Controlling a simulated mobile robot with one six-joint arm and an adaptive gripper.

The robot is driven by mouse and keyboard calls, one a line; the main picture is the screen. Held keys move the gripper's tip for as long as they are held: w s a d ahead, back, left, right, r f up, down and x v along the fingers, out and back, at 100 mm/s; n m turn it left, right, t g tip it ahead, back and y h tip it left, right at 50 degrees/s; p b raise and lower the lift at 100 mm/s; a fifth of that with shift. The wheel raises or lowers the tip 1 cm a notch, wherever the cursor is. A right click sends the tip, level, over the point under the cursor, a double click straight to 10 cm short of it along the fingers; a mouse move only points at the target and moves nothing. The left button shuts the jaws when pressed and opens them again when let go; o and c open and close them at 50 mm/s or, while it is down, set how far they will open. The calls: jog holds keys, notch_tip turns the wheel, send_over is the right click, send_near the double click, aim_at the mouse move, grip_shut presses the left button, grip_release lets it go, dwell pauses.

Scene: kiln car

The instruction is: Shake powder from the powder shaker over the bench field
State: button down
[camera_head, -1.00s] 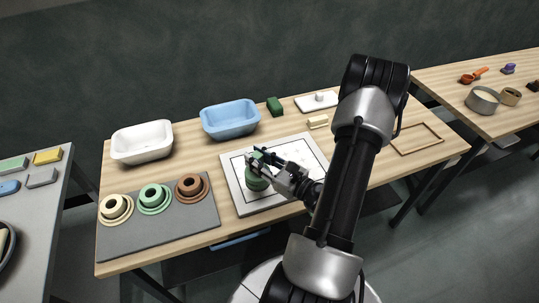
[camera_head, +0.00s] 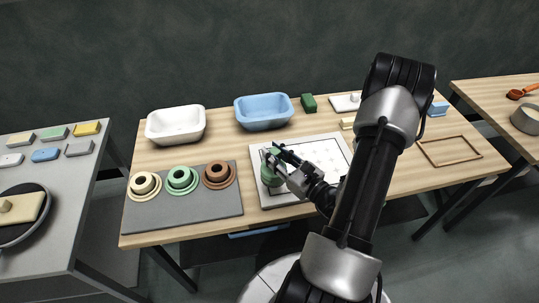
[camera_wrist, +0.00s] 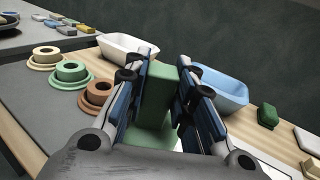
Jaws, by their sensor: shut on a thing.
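My gripper (camera_head: 274,157) is shut on a green powder shaker (camera_head: 270,176), which also shows between the fingers in the wrist view (camera_wrist: 157,95). The fingers hide part of the shaker. It is over the left part of a white board (camera_head: 330,147) on the wooden bench; a dark outline on this board marks the bench field (camera_head: 318,152). I cannot tell whether the shaker touches the board. No falling powder can be made out.
A grey mat (camera_head: 190,222) with cream, green and brown ringed pots lies left of the board. A white basin (camera_head: 175,136), a blue basin (camera_head: 263,124) and a green block (camera_head: 308,103) stand behind. A wooden frame (camera_head: 448,163) lies right. A grey table (camera_head: 75,185) stands left.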

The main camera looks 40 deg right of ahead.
jog(key=s+d+b, duration=0.1)
jog(key=s+d, duration=0.6)
jog(key=d, duration=0.5)
jog(key=s+d+b, duration=0.1)
jog(key=s+d, duration=0.7)
jog(key=d, duration=0.5)
jog(key=shift+s+b, duration=0.2)
jog(key=shift+b, duration=0.2)
jog(key=shift+r, duration=0.1)
jog(key=w+a+p, duration=0.1)
jog(key=w+a, duration=0.4)
jog(key=a, duration=0.4)
jog(key=w+a+p, duration=0.1)
jog(key=w+a, duration=0.5)
jog(key=a, duration=0.2)
jog(key=w+a+p, duration=0.1)
jog(key=w+a, duration=0.4)
jog(key=a, duration=0.4)
jog(key=shift+w+a, duration=0.15)
jog(key=shift+a, duration=0.15)
notch_tip(320, 180, up, 3)
jog(key=p, duration=0.3)
